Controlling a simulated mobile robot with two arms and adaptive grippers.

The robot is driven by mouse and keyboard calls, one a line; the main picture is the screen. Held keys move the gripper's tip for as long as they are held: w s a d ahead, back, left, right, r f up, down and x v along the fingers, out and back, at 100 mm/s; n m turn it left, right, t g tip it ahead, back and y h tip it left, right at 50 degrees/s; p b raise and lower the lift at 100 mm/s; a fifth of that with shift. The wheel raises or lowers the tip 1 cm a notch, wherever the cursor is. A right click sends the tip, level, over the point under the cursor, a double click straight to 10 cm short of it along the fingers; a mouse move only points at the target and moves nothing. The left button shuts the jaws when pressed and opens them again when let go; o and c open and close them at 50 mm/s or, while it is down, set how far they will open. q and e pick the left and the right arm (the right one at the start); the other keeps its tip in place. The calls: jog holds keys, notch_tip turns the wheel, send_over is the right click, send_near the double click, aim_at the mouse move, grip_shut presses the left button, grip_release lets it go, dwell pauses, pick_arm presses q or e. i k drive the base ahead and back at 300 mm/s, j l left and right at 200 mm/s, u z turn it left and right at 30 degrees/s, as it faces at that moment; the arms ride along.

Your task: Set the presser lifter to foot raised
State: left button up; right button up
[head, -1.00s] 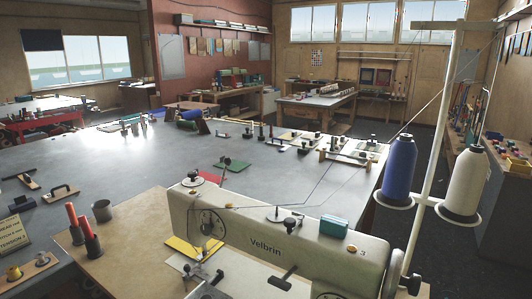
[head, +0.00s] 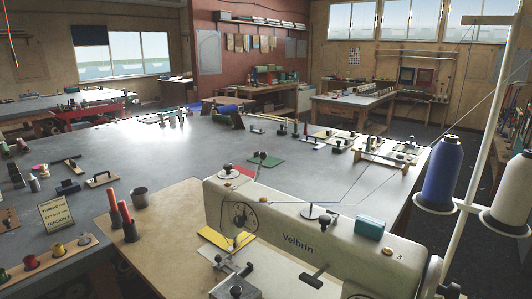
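The cream sewing machine (head: 340,250), marked Velbrin, stands on a wooden board at the near edge of the grey table. A short dark lever (head: 313,279) sticks out low on its near side; I cannot tell whether this is the presser lifter. The needle end (head: 240,217) has a round face plate and thread guides. Below it are small metal parts with dark knobs (head: 236,291), partly cut off by the bottom edge. The presser foot's height cannot be made out. Neither of my grippers is in view.
A blue thread cone (head: 441,175) and a white one (head: 512,191) stand on a pole at the right. The middle of the grey table (head: 170,160) is mostly clear.

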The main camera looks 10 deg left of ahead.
aim_at(263, 155)
jog(key=i+j+z, duration=0.35)
jog(key=j, duration=0.75)
jog(key=j+z, duration=0.35)
jog(key=j, duration=0.8)
jog(key=j+z, duration=0.35)
jog(key=j, duration=0.85)
